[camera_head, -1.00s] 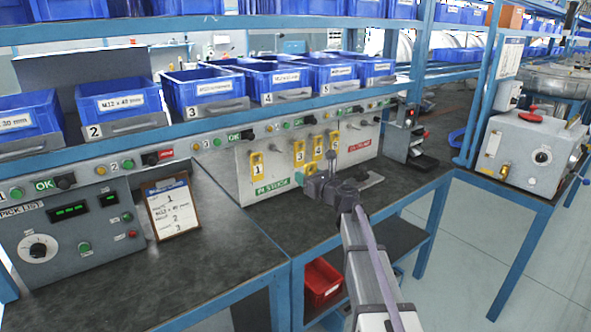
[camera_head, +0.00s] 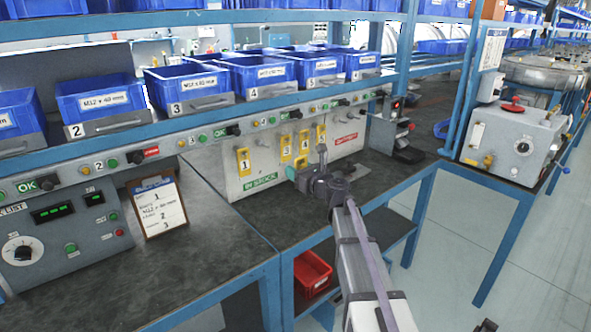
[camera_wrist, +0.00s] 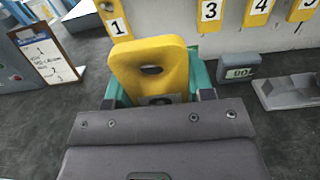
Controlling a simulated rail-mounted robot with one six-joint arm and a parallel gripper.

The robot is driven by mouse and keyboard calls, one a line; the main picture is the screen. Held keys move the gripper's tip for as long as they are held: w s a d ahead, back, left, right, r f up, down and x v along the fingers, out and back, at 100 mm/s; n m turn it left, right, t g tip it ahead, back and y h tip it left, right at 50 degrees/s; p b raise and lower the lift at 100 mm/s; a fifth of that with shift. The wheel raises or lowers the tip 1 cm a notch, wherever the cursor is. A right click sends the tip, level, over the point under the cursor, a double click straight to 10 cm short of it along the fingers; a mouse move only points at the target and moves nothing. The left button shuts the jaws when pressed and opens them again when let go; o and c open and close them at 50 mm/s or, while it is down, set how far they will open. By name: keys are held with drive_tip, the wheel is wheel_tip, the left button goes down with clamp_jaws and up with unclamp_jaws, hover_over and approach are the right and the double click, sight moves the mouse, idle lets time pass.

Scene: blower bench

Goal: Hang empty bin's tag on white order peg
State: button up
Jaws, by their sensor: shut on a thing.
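My gripper (camera_wrist: 158,92) has teal fingers shut on a yellow tag (camera_wrist: 150,65) with a hole, tilted up in front of the wrist camera. Its number is not visible. Yellow tags 1 (camera_head: 243,161), 3 (camera_head: 286,148) and 4 (camera_head: 303,143) hang on the board, with another right of 4. A red-lettered label (camera_head: 346,138) is farther right. I cannot make out the white order peg. Bin 2 (camera_head: 98,98) stands on the shelf; its inside is unclear.
A clipboard (camera_head: 158,207) leans at the left of the bench, also in the wrist view (camera_wrist: 45,55). A grey display box (camera_wrist: 240,66) and a grey plate (camera_wrist: 290,92) lie right of the held tag. A red bin (camera_head: 312,272) is below. Bench front is clear.

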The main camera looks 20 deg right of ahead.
drive_tip(key=v, duration=0.6)
idle(0.5)
drive_tip(key=shift+s, duration=0.1)
